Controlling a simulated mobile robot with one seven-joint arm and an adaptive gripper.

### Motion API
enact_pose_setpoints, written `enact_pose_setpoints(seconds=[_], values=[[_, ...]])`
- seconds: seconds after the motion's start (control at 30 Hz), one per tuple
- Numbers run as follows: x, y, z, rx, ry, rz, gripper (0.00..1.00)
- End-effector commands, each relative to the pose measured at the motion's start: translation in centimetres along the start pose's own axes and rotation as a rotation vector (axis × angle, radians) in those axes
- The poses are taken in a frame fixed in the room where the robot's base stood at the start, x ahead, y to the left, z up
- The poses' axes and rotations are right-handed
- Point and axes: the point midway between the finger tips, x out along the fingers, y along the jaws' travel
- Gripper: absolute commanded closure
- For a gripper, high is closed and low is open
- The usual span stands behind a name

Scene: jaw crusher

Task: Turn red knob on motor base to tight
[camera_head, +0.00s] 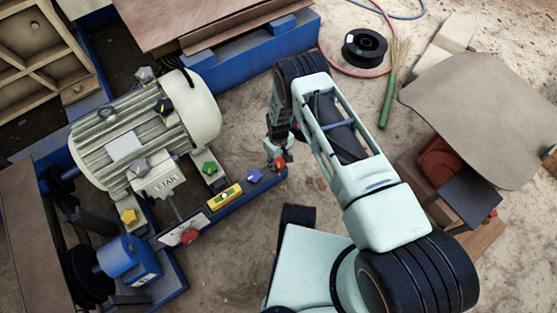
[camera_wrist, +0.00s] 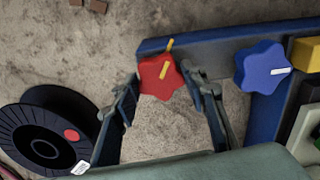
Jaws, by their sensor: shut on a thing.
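A red star-shaped knob (camera_wrist: 152,82) sits at the end of the blue motor base rail (camera_wrist: 215,45) in the wrist view. It bears a yellow pointer line, roughly in line with a yellow mark beside it on the rail. My gripper (camera_wrist: 161,74) has a finger on each side of the knob and is shut on it. In the head view the same knob (camera_head: 280,163) shows just below my gripper (camera_head: 277,154), partly hidden by it. The blue motor base (camera_head: 233,207) carries a large ribbed pale motor (camera_head: 130,140).
A blue knob (camera_head: 254,177), a yellow level (camera_head: 224,197), a green knob (camera_head: 210,168) and another red knob (camera_head: 190,236) are along the base. A black spool (camera_head: 364,49) and a green-handled broom (camera_head: 386,108) lie on the ground. Bare ground lies right of the base.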

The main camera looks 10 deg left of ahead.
Motion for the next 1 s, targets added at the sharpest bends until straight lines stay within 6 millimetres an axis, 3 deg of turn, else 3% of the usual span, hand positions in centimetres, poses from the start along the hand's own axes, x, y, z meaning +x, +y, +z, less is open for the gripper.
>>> enact_pose_setpoints(seconds=[0.07,0.1,0.27,0.67,1.0], values=[[0.0,0.0,0.1,0.0,-0.002,0.0,0.85],[0.0,0.0,0.1,0.0,-0.002,0.0,0.59],[0.0,0.0,0.1,-0.001,-0.002,0.0,0.43],[-0.6,0.0,0.0,-0.001,0.0,0.0,0.43],[-5.8,0.1,-0.1,0.0,0.001,0.0,0.43]])
